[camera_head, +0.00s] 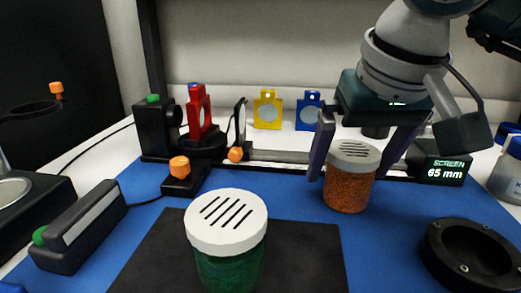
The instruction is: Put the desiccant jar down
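A jar of orange-brown grains with a grey slotted lid (350,189) is at the right of centre, upright. A second jar, with a white slotted lid and green contents (228,232), stands at the front on the black pad (306,258). Which jar is the desiccant jar is not labelled. My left gripper is not in view.
Yellow (267,109) and blue (308,111) holders stand farther back. A screen box (441,170) and a black round holder (470,256) are at right. The blue mat (385,230) is clear between.

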